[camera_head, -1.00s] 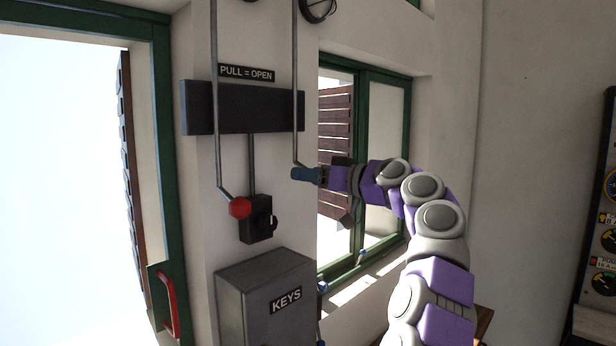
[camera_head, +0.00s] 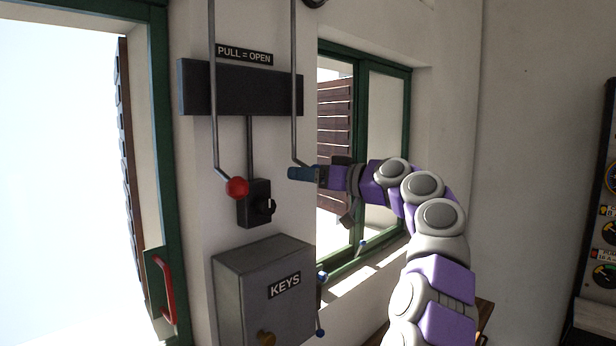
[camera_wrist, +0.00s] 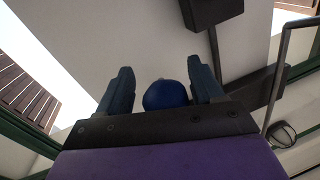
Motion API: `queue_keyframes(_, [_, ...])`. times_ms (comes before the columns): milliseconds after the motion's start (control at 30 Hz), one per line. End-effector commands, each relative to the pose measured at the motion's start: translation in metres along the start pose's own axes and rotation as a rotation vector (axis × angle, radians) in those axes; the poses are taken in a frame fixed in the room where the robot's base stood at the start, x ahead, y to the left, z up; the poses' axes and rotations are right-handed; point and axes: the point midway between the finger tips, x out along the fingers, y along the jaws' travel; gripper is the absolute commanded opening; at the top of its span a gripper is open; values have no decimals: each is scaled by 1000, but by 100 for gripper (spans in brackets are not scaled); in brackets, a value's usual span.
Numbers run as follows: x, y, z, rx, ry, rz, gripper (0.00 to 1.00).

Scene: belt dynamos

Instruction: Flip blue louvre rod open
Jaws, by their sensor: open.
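The blue louvre rod's metal shaft (camera_head: 293,100) hangs down the wall and bends toward my gripper at its lower end. Its blue knob (camera_wrist: 165,94) sits between the two fingers in the wrist view, close to the palm. My gripper (camera_head: 303,173) is open around the knob, with a finger on either side of it (camera_wrist: 162,80). In the head view the fingers hide the knob.
A second rod with a red knob (camera_head: 237,188) hangs to the left, by a black switch box (camera_head: 256,206). A dark bar (camera_head: 240,88) sits under the "PULL = OPEN" sign (camera_head: 244,56). A grey KEYS box (camera_head: 262,290) juts out below. A green-framed window (camera_head: 366,150) is behind my arm.

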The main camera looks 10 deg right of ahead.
Motion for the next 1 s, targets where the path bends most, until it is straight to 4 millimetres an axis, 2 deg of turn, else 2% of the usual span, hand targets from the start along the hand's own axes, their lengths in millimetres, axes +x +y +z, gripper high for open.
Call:
queue_keyframes(167, [-2,-1,-1,-1,2,-1,66])
queue_keyframes(333, [-20,0,-1,-1,5,-1,66])
queue_keyframes(800, [-123,1,-1,0,6,0,66])
queue_keyframes(1000, [-156,2,0,1,1,0,66])
